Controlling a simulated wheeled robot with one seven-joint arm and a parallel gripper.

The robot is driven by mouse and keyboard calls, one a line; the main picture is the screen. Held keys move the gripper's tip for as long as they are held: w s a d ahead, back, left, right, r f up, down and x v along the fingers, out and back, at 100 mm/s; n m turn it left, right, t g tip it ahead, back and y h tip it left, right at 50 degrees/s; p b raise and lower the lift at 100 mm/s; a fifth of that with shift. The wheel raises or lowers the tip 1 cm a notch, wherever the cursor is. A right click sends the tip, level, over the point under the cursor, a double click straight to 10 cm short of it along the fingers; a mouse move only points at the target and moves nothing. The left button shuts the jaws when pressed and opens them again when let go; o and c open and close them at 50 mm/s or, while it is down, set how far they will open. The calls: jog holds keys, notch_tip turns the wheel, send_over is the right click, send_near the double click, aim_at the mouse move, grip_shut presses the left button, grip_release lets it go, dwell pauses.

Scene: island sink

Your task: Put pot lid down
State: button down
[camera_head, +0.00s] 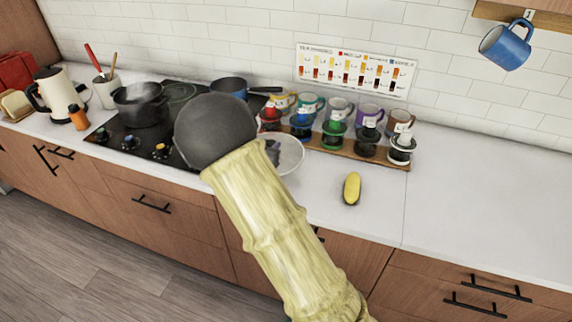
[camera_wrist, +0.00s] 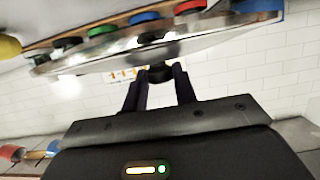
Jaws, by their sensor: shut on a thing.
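The glass pot lid (camera_head: 291,152) is a clear disc with a metal rim, over the counter between the stove and the mugs. In the wrist view the lid (camera_wrist: 98,60) spans the top, seen nearly edge-on. My gripper (camera_wrist: 160,73) is shut on its dark knob. In the head view my gripper (camera_head: 272,152) is mostly hidden behind my arm, which also covers the lid's left part. I cannot tell whether the lid touches the counter. An open dark pot (camera_head: 140,106) steams on the stove.
A blue saucepan (camera_head: 229,88) stands at the back of the black stove (camera_head: 125,142). A wooden rack (camera_head: 335,151) with coloured drippers and several mugs is close behind the lid. A yellow fruit (camera_head: 352,188) lies to its right. The counter (camera_head: 480,195) further right is clear.

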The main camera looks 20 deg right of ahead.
jog(key=shift+f, duration=1.8)
jog(key=shift+f, duration=1.85)
jog(key=shift+f, duration=0.1)
jog(key=c, duration=1.1)
grip_release()
